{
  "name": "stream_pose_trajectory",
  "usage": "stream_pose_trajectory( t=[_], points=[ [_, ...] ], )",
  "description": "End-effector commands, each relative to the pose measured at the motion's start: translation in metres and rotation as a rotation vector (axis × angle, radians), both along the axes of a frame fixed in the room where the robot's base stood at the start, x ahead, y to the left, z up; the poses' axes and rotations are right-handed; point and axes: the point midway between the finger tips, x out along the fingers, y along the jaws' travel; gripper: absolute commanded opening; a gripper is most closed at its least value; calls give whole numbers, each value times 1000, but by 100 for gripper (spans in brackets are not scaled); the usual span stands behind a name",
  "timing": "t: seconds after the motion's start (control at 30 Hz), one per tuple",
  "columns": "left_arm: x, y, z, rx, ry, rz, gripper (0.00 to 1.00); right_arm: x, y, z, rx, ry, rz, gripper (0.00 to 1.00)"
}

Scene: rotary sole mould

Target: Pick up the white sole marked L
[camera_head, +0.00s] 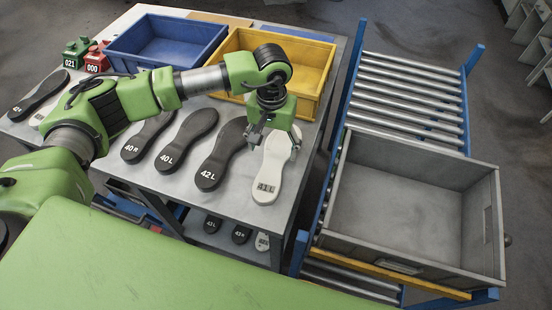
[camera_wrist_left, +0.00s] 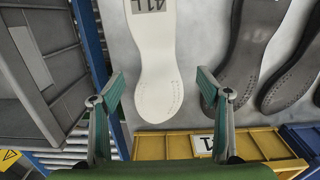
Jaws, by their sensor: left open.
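The white sole marked L (camera_head: 266,172) lies flat at the right end of the row on the grey table, its dark label near the front end. In the left wrist view the sole (camera_wrist_left: 157,60) runs down from the top edge, its label cut off there and reading about 41 L. My left gripper (camera_head: 273,146) is over the sole's rear end. In the wrist view its two fingers (camera_wrist_left: 160,80) stand apart, one on each side of the sole's narrower end, with nothing between them gripped. My right gripper is not in view.
Dark soles marked 42 L (camera_head: 221,157), 40 L (camera_head: 186,140) and 40 R (camera_head: 150,136) lie left of it. A yellow bin (camera_head: 318,72) and a blue bin (camera_head: 165,42) stand behind. A grey crate (camera_head: 400,190), empty, sits on the roller rack at right.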

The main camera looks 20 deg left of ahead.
Motion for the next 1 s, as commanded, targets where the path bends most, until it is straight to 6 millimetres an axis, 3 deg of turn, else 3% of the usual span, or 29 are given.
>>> stream_pose_trajectory(
  t=[0.17, 0.4, 0.7, 0.87, 0.9, 1.0],
  points=[
    [2, -1, -14, 1, 4, 1, 70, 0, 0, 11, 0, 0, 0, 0],
    [7, -3, -48, -2, 3, 0, 70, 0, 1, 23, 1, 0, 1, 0],
    [8, -2, -54, -2, 0, 0, 70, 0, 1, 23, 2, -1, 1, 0],
    [8, -2, -54, -2, 0, 0, 28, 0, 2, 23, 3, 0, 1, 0],
    [8, -2, -54, -2, 0, 0, 24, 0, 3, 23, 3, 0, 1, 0],
    [8, -2, -54, -3, -1, 0, 23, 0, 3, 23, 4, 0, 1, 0]
  ],
)
